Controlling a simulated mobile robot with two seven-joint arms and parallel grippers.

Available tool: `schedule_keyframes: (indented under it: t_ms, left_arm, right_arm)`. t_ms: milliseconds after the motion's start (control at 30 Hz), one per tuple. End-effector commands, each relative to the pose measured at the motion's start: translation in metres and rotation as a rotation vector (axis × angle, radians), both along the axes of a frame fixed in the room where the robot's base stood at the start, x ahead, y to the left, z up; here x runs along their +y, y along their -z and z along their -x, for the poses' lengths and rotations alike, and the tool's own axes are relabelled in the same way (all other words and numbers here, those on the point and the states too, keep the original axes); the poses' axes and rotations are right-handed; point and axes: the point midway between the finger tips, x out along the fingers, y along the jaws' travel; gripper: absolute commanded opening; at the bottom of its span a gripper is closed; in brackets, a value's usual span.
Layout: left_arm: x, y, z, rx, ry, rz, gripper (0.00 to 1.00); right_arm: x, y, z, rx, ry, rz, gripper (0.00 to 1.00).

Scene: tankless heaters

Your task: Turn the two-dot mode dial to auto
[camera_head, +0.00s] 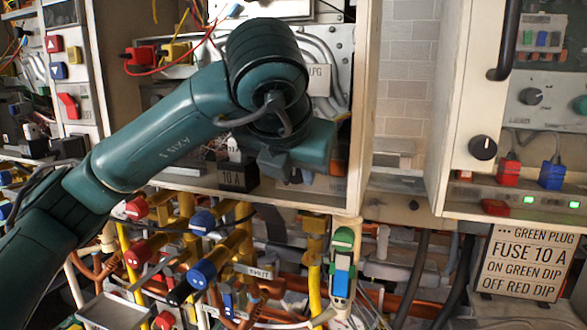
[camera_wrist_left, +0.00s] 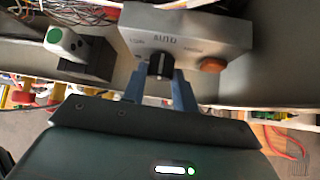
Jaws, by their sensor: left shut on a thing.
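The mode dial (camera_wrist_left: 160,66) is a black knob with a pale pointer line, on a grey panel (camera_wrist_left: 196,24) in the left wrist view. The pointer faces up toward the word AUTO; smaller labels to either side are hard to read. I cannot make out the two dots. My left gripper (camera_wrist_left: 159,88) is shut on the dial, one blue-grey finger on each side. In the head view my left gripper (camera_head: 292,172) reaches into the open middle cabinet, and its wrist hides the dial. My right gripper is not in view.
An orange button (camera_wrist_left: 213,63) sits right of the dial. A dark block with a white, green-dotted switch (camera_wrist_left: 62,40) stands to its left. A 10 A box (camera_head: 238,177) is beside my gripper. Pipes and coloured valves crowd below; another cabinet (camera_head: 448,130) stands right.

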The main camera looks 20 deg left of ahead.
Motion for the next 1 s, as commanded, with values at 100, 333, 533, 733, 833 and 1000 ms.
schedule_keyframes:
  t_ms: [100,333,533,733,833,1000]
  left_arm:
    - [0.0,-0.001,0.0,-0.003,0.002,0.002,0.06]
    - [0.0,-0.001,0.0,-0.002,0.002,0.001,0.43]
    - [0.0,0.0,0.0,-0.001,0.001,0.002,0.51]
    - [0.0,-0.003,0.003,-0.002,0.001,0.002,0.51]
    - [-0.002,-0.011,0.01,-0.005,0.001,0.003,0.51]
    - [-0.004,-0.034,0.032,-0.009,0.001,0.0,0.51]
  right_arm:
    - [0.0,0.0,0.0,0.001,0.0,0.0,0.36]
    - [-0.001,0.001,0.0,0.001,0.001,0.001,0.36]
    - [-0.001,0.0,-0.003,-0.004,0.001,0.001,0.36]
    - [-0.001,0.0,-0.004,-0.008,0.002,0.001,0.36]
    - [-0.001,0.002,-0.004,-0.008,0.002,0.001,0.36]
    - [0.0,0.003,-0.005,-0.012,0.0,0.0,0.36]
